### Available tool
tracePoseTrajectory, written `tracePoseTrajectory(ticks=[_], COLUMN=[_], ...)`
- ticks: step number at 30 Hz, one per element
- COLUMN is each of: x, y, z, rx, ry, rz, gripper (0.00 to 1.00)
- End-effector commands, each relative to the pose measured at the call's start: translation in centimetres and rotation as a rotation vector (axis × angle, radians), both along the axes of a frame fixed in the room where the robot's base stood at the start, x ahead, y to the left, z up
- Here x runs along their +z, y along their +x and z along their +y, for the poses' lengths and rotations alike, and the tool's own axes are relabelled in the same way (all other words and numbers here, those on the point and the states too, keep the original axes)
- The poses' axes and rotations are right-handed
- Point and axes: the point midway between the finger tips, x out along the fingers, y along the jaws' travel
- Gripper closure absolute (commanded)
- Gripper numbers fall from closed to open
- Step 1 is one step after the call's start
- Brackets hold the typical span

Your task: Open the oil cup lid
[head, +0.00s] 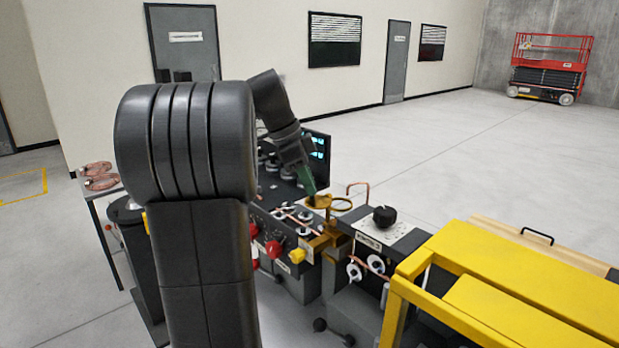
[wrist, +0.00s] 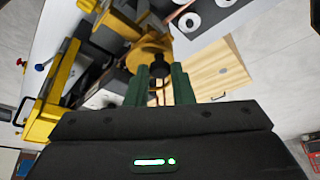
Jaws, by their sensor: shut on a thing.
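The brass-coloured oil cup (head: 325,226) stands at the right end of the tube machine in the head view. Its round brass lid (head: 319,201) is at the top, beside a brass ring. My gripper (head: 310,192) reaches down from the upper left, its green fingers at the lid. In the wrist view the brass lid (wrist: 150,53) lies just beyond the green fingertips of my gripper (wrist: 159,72). The fingers are shut on the lid; the exact contact is partly hidden by the fingers.
A black knob (head: 384,215) sits on the unit to the right. A yellow frame (head: 500,285) fills the lower right. Copper tubes, red knobs and a yellow knob (head: 297,256) crowd the machine front. A dark screen (head: 318,155) stands behind my gripper. Open floor lies beyond.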

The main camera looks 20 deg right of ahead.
Motion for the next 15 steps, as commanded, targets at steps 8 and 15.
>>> tracePoseTrajectory(ticks=[8,15], x=[0.07,0.02], y=[0.37,0.41], z=[-0.05,-0.05], rx=[-0.071,-0.082], ry=[0.0,0.0], rz=[-0.001,-0.001], gripper=[1.0,1.0])
